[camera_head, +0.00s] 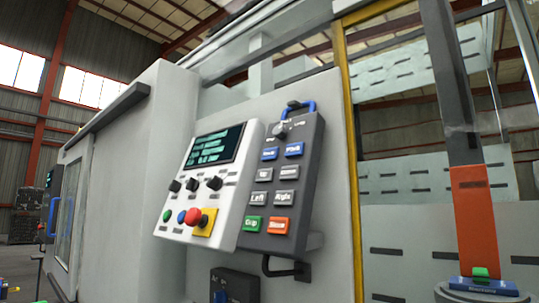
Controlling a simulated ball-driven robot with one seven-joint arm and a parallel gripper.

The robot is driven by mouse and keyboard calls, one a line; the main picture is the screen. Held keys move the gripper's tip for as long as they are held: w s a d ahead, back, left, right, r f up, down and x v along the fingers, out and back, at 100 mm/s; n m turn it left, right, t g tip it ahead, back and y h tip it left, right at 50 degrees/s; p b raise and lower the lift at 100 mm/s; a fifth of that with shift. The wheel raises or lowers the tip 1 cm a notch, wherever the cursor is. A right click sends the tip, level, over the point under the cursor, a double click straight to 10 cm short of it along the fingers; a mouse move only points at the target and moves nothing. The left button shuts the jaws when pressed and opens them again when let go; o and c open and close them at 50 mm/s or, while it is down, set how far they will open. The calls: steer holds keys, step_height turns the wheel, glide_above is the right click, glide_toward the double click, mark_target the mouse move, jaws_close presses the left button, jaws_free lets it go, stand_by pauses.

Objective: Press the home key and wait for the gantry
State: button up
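A dark grey key pendant (282,190) hangs upright on the pale machine front, right of the white control panel. Its top row has two blue keys, a left blue key (270,154) and a right blue key (293,149). Below are grey keys, two of them reading Left (258,198) and Right (283,198), then a green key (252,224) and an orange key (279,226). The lettering on the blue keys is too small to tell which is home. My gripper is not in view. I cannot make out the gantry for certain.
The white control panel (227,180) has a lit screen (214,147), dark knobs and a red mushroom button (194,217) on yellow. A yellow post (350,150) stands right of the pendant. Farther right is a dark and orange upright (474,210). Nothing blocks the pendant's face.

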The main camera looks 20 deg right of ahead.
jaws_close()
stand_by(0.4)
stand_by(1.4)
